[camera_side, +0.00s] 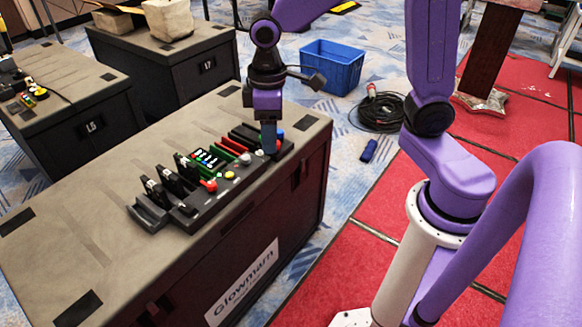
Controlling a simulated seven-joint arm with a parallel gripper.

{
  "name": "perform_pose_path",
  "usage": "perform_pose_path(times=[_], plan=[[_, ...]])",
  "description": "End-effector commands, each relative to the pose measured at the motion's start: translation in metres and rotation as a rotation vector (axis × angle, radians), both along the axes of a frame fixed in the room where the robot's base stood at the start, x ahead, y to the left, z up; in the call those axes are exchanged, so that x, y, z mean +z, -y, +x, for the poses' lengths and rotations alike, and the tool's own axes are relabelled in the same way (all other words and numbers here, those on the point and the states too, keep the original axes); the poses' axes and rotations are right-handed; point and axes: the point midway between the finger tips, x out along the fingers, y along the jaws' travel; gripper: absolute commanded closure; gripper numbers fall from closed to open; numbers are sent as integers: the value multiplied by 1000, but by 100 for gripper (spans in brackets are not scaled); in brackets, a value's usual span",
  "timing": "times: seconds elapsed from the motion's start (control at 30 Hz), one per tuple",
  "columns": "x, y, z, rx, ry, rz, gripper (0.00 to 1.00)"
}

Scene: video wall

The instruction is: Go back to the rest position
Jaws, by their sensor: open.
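My gripper (269,138) points down at the right end of a black control panel (222,198) that lies on a large dark case (120,255). The fingers are close to the panel's top, near a blue knob (280,133) and a grey knob (245,159). I cannot tell whether they touch it. The fingers overlap in this view, and nothing shows held between them. The panel also carries a red knob (210,185), green and red slots, small coloured buttons and several black levers on its left.
More cases stand behind at the left, labelled L7 (207,67) and L5 (90,127). A blue crate (331,66), a coiled black cable (381,111) and a small blue object (369,150) lie on the floor. The space above the case's left part is clear.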

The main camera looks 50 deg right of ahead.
Motion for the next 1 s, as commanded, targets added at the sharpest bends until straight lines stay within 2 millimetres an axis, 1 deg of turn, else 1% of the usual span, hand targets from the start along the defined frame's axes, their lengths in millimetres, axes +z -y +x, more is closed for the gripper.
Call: perform_pose_path(times=[0.03,0.17,0.3,0.4,0.5,0.6,0.7,0.8,1.0], plan=[[4,0,-19,38,3,3,41],[8,3,-64,127,5,5,41],[10,14,-111,221,7,7,41],[9,24,-141,285,8,9,41],[8,34,-165,341,8,11,41],[6,42,-181,380,7,12,41],[4,48,-190,402,8,12,41],[4,50,-194,411,7,11,41],[4,50,-194,411,7,11,41]])
